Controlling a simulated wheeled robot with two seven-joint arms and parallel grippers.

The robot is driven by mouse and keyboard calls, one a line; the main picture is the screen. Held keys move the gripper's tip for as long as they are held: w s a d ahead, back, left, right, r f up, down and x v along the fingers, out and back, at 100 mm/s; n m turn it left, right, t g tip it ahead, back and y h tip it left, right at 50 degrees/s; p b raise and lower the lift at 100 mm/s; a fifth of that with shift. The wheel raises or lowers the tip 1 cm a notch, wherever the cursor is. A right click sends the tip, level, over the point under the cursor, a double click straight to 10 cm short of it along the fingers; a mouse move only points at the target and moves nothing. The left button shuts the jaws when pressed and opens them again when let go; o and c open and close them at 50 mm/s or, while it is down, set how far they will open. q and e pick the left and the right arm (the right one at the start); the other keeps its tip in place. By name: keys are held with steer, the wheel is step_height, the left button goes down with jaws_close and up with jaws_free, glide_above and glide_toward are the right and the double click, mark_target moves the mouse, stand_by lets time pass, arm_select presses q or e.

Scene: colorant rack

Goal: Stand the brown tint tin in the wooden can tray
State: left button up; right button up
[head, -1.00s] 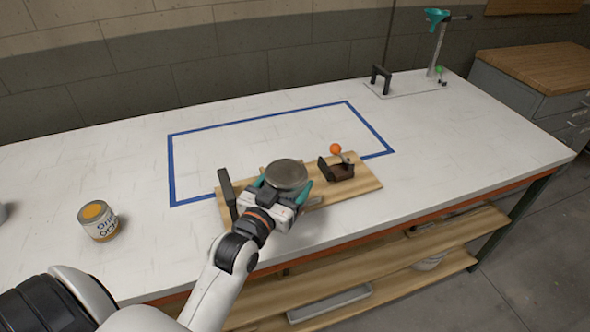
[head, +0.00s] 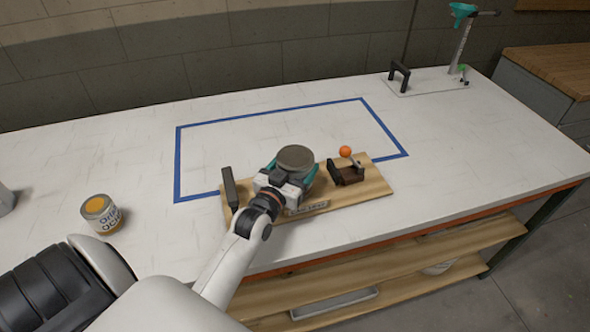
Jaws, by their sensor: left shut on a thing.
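My left gripper (head: 291,171) is shut on a tin with a round grey-brown lid (head: 296,157), which I take for the brown tint tin. Its teal fingers are on either side of the tin. The tin looks upright, over the middle of the wooden can tray (head: 372,187), between the tray's dark upright handle (head: 230,187) on the left and a dark bracket on the right. The gripper hides the tin's lower part, so I cannot tell whether it touches the tray. My right gripper is not in view.
A tin with an ochre lid (head: 101,213) stands at the left. A blue tape rectangle (head: 177,165) lies behind the tray, mostly clear inside. A stand with a teal top (head: 462,40) is at the back right.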

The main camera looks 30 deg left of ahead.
arm_select(q)
steer(key=shift+f, duration=0.5)
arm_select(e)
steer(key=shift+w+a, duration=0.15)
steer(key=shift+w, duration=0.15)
arm_select(q)
steer(key=o, duration=0.9)
steer(key=shift+f, duration=0.15)
steer(key=shift+o, duration=0.2)
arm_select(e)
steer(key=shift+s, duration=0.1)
arm_select(q)
steer(key=shift+s, duration=0.35)
steer(key=s, duration=0.3)
steer(key=s+d+b, duration=0.1)
steer(key=s, duration=0.7)
steer(key=shift+s+d+b, duration=0.15)
steer(key=shift+d+b, duration=0.1)
steer(key=shift+b, duration=0.1)
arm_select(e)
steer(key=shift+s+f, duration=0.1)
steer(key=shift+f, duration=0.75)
